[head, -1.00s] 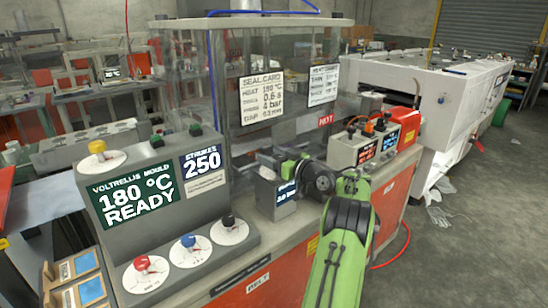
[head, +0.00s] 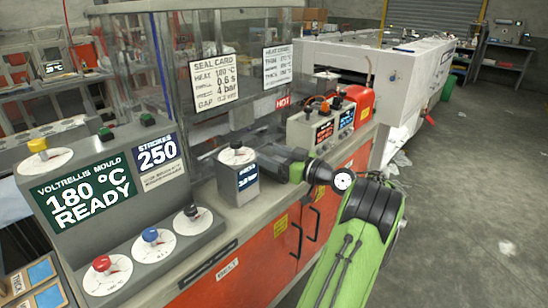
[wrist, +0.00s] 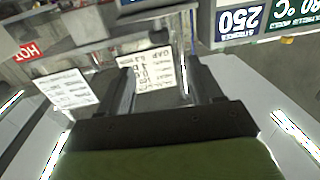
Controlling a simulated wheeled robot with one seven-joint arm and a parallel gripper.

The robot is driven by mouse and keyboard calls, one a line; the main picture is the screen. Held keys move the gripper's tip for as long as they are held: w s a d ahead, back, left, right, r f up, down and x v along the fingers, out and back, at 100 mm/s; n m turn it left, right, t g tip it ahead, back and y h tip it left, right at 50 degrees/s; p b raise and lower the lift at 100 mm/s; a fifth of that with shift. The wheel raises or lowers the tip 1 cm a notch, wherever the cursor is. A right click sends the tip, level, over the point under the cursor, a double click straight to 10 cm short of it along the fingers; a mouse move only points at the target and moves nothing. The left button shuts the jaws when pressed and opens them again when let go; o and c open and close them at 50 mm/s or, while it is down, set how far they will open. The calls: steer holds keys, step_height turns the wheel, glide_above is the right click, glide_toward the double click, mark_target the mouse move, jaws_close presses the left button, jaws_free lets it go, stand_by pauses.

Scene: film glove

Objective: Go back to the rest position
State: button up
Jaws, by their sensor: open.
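My gripper (head: 262,157) is at the end of my green and black arm, over the front of the machine bench. It points left, close beside a small grey box with a dial on top (head: 246,180); I cannot tell whether they touch. In the wrist view, the two dark fingers of my gripper (wrist: 166,85) stand apart with nothing held between them. The white seal card (wrist: 158,70) shows upside down beyond that gap.
The grey control console (head: 115,215) with several knobs stands at the left. A display unit (head: 325,130) and the red part beside it (head: 360,103) stand behind my arm. The clear guard (head: 205,75) rises behind the bench. Grey floor (head: 470,200) at the right is mostly open.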

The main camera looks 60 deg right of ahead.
stand_by(0.4)
steer(key=w+a+r+n+g+y+p, duration=0.1)
steer(key=w+a+r+g, duration=0.1)
steer(key=w+a, duration=0.45)
steer(key=w+a+r+n+g+y+p, duration=0.1)
steer(key=w+a+g+y+p, duration=0.15)
steer(key=a, duration=0.65)
steer(key=w+a+r+n+g+p, duration=0.1)
steer(key=w+a+r+g, duration=0.1)
steer(key=w+a, duration=0.5)
steer(key=s+a+r+g+p, duration=0.1)
steer(key=s+a+g, duration=0.15)
steer(key=a, duration=0.45)
steer(key=s+a+r+g+p, duration=0.1)
steer(key=s+a, duration=0.2)
steer(key=a, duration=0.5)
steer(key=s+a+m+g+h+p, duration=0.1)
steer(key=s+a, duration=0.3)
steer(key=s, duration=0.5)
steer(key=s+a+f+g+p, duration=0.1)
steer(key=s+a, duration=0.3)
steer(key=s, duration=0.6)
steer(key=shift+s+m+h+p, duration=0.25)
steer(key=shift+m+h+p, duration=0.15)
steer(key=shift+p, duration=0.35)
